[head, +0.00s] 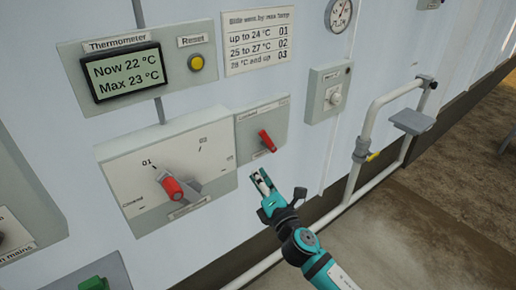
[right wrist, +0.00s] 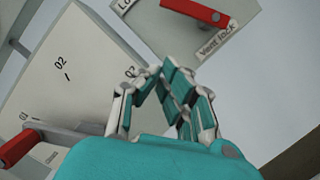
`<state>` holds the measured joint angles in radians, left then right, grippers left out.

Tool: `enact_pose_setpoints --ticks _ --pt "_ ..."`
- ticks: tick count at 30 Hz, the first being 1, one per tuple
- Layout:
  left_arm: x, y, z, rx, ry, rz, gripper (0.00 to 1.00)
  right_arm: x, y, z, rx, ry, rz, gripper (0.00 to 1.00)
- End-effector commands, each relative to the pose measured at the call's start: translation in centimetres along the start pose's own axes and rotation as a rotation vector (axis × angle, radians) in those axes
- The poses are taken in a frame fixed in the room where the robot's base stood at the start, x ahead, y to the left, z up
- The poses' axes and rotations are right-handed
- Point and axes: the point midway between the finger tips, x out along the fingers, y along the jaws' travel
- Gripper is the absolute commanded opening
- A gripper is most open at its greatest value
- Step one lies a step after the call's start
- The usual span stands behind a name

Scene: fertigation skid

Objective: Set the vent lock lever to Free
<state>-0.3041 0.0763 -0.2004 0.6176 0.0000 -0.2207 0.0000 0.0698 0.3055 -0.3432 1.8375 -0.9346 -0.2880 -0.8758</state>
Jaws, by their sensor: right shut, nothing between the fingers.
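The vent lock lever (head: 267,141) is a small red bar on a grey panel (head: 280,115) in the head view. It slants from upper left to lower right; I cannot tell which mark it points at. In the right wrist view the red lever (right wrist: 197,12) shows at the top edge, above a "Vent lock" label (right wrist: 217,38). A partly cut label beginning "Lo" is at that panel's corner. My right gripper (head: 259,178) is shut and empty, just below the panel and apart from the lever. My left gripper is not in view.
Left of the vent lock is a larger panel (head: 120,165) with a red-handled selector (head: 172,188) and numbered marks. Above are a thermometer display (head: 127,73), a yellow reset button (head: 196,62) and a notice (head: 258,40). White pipes (head: 365,130) stand at the right.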

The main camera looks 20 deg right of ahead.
Motion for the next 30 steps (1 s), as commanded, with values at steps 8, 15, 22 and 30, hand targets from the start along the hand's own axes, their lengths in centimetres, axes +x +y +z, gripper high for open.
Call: enact_pose_setpoints --ticks 8,15,22,30 --pt "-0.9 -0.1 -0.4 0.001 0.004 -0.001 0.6 6.2 0.2 0.1 0.001 -0.001 0.002 0.0" --pt "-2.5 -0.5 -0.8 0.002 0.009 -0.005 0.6 7.8 0.3 2.8 -0.001 0.0 0.0 0.0" --pt "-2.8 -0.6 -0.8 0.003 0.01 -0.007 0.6 8.1 0.1 3.9 0.001 0.001 0.0 0.0" --pt "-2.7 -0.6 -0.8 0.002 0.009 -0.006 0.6 8.0 0.0 3.9 0.001 0.001 0.0 0.0"
